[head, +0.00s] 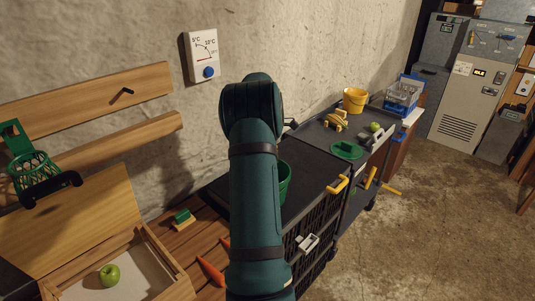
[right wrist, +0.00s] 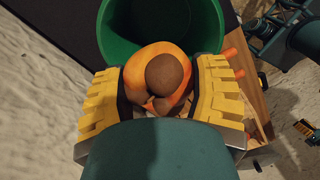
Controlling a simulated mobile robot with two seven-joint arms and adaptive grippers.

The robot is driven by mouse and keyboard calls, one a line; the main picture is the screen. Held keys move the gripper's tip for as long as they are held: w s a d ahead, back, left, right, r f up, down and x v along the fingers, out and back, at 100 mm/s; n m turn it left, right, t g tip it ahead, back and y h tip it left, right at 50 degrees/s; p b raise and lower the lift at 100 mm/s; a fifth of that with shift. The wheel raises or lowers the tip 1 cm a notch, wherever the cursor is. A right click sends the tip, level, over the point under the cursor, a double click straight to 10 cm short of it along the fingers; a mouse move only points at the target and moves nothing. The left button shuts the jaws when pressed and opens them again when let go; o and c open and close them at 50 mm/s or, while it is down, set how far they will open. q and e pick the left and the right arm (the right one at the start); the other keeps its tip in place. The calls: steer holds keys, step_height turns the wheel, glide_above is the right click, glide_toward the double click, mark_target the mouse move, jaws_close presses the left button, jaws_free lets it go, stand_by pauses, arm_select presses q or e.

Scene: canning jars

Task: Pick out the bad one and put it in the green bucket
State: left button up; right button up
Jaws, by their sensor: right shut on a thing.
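The green bucket (head: 286,182) stands on the dark cart top in the head view, partly hidden behind my arm. In the right wrist view the green bucket (right wrist: 207,22) opens just beyond my right gripper (right wrist: 160,92). The gripper's yellow fingers are shut on an orange round fruit (right wrist: 178,58) with a large brown patch, which overlaps the bucket's opening in the picture. I cannot tell whether the fruit is inside the rim or above it. My arm hides this gripper in the head view. My left gripper does not show.
A green apple (head: 110,275) lies in an open wooden box (head: 170,262) at lower left. Orange carrots (head: 210,271) lie on the wooden top beside the cart. A yellow bucket (head: 355,100) and a blue crate (head: 403,93) stand at the back right. Open floor is at right.

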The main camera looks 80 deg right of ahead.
steer(key=shift+f, duration=0.1)
stand_by(0.3)
steer(key=shift+f+b, duration=3.45)
steer(key=shift+f, duration=2.15)
steer(key=shift+f+b, duration=1.25)
steer(key=shift+f, duration=0.85)
steer(key=o, duration=0.8)
step_height(320, 180, up, 12)
steer(key=shift+r, duration=0.1)
